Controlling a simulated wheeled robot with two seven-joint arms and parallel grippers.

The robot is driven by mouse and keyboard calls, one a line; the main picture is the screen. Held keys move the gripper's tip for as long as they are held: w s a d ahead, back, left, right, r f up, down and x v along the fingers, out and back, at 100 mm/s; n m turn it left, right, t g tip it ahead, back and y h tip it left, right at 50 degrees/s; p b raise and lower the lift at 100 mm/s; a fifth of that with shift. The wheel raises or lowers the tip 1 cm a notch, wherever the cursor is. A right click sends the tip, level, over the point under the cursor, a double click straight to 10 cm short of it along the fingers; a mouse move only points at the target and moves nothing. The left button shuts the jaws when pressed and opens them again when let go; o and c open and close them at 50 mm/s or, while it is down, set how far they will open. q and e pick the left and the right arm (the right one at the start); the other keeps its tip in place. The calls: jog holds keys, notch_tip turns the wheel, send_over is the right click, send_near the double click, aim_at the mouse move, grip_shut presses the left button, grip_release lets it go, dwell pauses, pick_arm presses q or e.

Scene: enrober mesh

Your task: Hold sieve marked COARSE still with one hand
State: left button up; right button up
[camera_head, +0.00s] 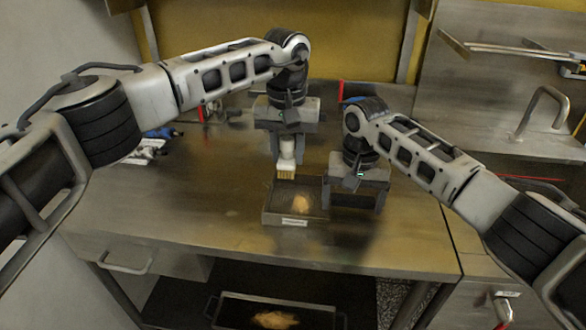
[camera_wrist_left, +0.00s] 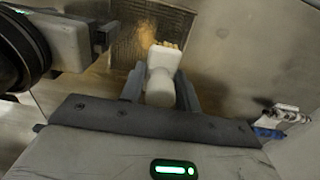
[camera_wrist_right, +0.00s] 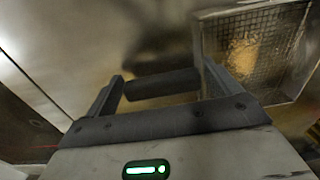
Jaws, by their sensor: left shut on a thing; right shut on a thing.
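The sieve (camera_head: 268,217) is a shallow square frame with dark mesh on the steel worktop. A pale label (camera_head: 295,221) is on its front wall, too small to read. A tan patch (camera_head: 300,203) lies on its mesh. My right gripper (camera_head: 352,203) is at the sieve's right side, its fingers at the ends of a dark bar (camera_wrist_right: 162,84), apparently the sieve's handle. My left gripper (camera_head: 287,140) is shut on a brush (camera_wrist_left: 161,76) with a white handle, bristles down over the sieve's back left part. Whether the bristles touch the mesh is unclear.
A tray (camera_head: 240,296) with a tan heap sits on the lower shelf below the worktop. Small blue and white items (camera_head: 150,145) lie at the back left. The worktop (camera_head: 170,215) left of the sieve is clear.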

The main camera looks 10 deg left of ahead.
pick_arm(q)
jog(key=shift+f, duration=4.05)
jog(key=shift+f, duration=0.5)
jog(key=shift+s+d, duration=0.1)
jog(key=shift+d, duration=2.15)
jog(key=shift+a+r, duration=0.2)
jog(key=shift+a, duration=2.05)
jog(key=shift+d+f, duration=0.15)
jog(key=shift+d, duration=2)
jog(key=shift+a, duration=2.1)
jog(key=shift+d, duration=2.15)
jog(key=shift+a, duration=2.25)
